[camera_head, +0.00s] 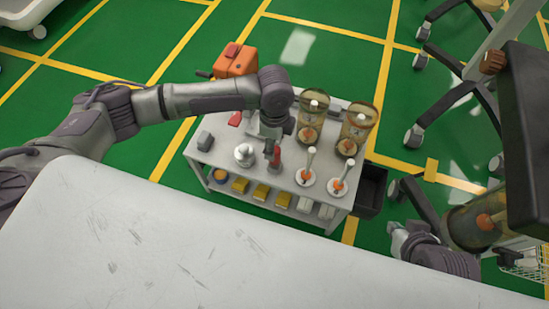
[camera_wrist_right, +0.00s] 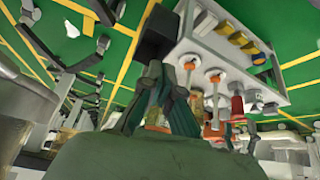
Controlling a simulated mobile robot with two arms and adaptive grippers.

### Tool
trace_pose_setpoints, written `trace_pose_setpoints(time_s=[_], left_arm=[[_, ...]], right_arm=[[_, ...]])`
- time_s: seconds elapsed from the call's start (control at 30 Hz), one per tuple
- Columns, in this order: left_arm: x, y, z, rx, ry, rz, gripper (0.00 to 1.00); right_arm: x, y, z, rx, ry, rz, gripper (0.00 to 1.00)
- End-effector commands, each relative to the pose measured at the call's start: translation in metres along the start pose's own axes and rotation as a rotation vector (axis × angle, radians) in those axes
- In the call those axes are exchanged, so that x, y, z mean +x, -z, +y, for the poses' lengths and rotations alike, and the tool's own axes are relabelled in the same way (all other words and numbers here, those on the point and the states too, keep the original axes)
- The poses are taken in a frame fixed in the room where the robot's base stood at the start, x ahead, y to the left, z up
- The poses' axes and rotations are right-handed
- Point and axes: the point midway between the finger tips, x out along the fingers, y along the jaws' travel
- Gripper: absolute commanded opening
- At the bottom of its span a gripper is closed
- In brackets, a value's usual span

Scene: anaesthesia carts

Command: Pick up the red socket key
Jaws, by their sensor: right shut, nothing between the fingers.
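A red upright piece (camera_head: 275,157) shows on the cart top, close below my left gripper (camera_head: 270,142); I cannot tell if they touch. A flatter red piece (camera_head: 235,119) lies nearer the cart's left back. Which of them is the red socket key is unclear. My left gripper points down over the cart, and its fingers are too small and covered to judge. My right gripper (camera_head: 398,232) is shut and empty, off the cart's right front corner. Its dark green fingers (camera_wrist_right: 168,85) show in the right wrist view, with a red piece (camera_wrist_right: 237,107) beyond.
The grey cart (camera_head: 300,205) carries two amber jars (camera_head: 357,130) and white discs with orange parts (camera_head: 339,187). Yellow boxes (camera_head: 261,192) sit on its lower shelf. An orange box (camera_head: 234,62) is behind. A black bin (camera_head: 370,190) hangs at the right. A white surface (camera_head: 120,240) fills the foreground.

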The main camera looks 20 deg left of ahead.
Motion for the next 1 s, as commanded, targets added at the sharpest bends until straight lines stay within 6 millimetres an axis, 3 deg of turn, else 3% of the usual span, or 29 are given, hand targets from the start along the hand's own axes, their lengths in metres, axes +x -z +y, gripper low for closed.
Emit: trace_pose_setpoints(time_s=[0.27,0.4,0.6,0.97,1.0], left_arm=[[0.021,0.0,0.0,0.0,-0.001,-0.001,0.66],[0.033,0.0,-0.001,0.0,0.0,0.0,0.66],[0.049,-0.001,-0.001,0.0,0.0,-0.001,0.66],[0.051,0.0,0.0,0.001,0.001,0.0,0.66],[0.051,0.0,0.0,0.001,0.001,0.0,0.59]], right_arm=[[0.007,0.043,-0.006,-0.006,0.013,0.22,0.0],[0.004,0.074,-0.01,-0.008,0.021,0.376,0.0],[-0.005,0.104,-0.015,-0.01,0.032,0.542,0.0],[-0.009,0.113,-0.016,-0.01,0.034,0.588,0.0],[-0.009,0.113,-0.016,-0.01,0.034,0.588,0.0]])
